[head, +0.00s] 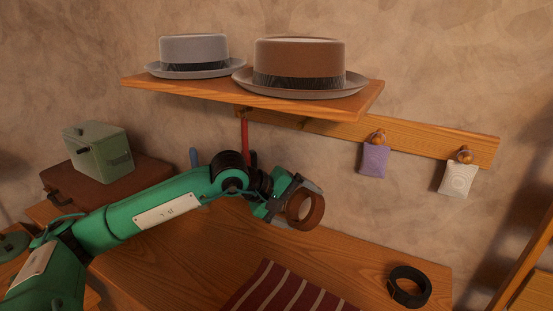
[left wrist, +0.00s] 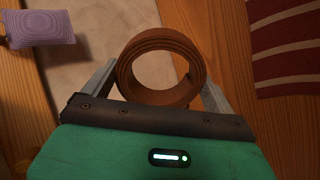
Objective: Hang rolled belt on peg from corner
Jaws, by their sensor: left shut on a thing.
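A brown rolled belt (head: 305,209) is held by my left gripper (head: 296,196) in the air above the wooden bench, in front of the wall. In the left wrist view the belt (left wrist: 161,66) is a ring with an open middle, between the two grey fingers of the gripper (left wrist: 160,85). A wooden peg rail (head: 420,138) runs along the wall, to the right of and above the gripper. Its right pegs hold a purple sachet (head: 373,161) and a white sachet (head: 457,179). Another peg (head: 302,124) shows under the shelf. My right gripper is not in view.
A wooden shelf (head: 250,96) with a grey hat (head: 194,54) and a brown hat (head: 299,66) overhangs part of the rail. A black rolled belt (head: 409,287) and a striped cloth (head: 285,289) lie on the bench (head: 350,256). A green box (head: 99,150) sits on a brown case at left.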

